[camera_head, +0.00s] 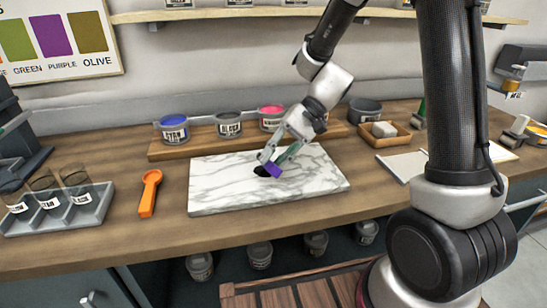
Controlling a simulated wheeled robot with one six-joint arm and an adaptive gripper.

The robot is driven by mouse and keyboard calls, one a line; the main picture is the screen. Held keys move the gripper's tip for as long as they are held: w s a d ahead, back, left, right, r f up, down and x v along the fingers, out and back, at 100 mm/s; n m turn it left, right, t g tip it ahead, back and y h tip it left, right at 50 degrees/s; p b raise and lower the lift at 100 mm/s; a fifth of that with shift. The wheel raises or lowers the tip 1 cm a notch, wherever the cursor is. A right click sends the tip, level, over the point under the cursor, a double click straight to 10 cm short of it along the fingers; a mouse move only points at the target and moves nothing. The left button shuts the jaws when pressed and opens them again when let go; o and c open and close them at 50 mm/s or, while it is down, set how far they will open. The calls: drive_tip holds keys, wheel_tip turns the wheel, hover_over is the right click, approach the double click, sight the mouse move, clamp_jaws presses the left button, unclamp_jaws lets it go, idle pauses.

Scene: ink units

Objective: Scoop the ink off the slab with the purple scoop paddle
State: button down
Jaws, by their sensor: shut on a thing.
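The white marble slab (225,185) with grey veins lies on the wooden bench. A small dark patch of ink (261,171) shows near its middle. My gripper (273,152) is over the slab, shut on the purple scoop paddle (273,170). The paddle's purple end is tilted down at the ink's right side and overlaps it in view. A green part shows between the fingers; I cannot tell whether it belongs to the paddle. I cannot tell whether the paddle touches the slab, and it hides part of the ink.
An orange scoop (149,192) lies left of the slab. A grey rack (92,217) holds glass jars at far left. Ink tins stand on a wooden riser (185,150) behind the slab. A wooden tray (385,138) with a pale block is at right.

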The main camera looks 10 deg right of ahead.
idle(0.3)
drive_tip(key=shift+r, duration=2.6)
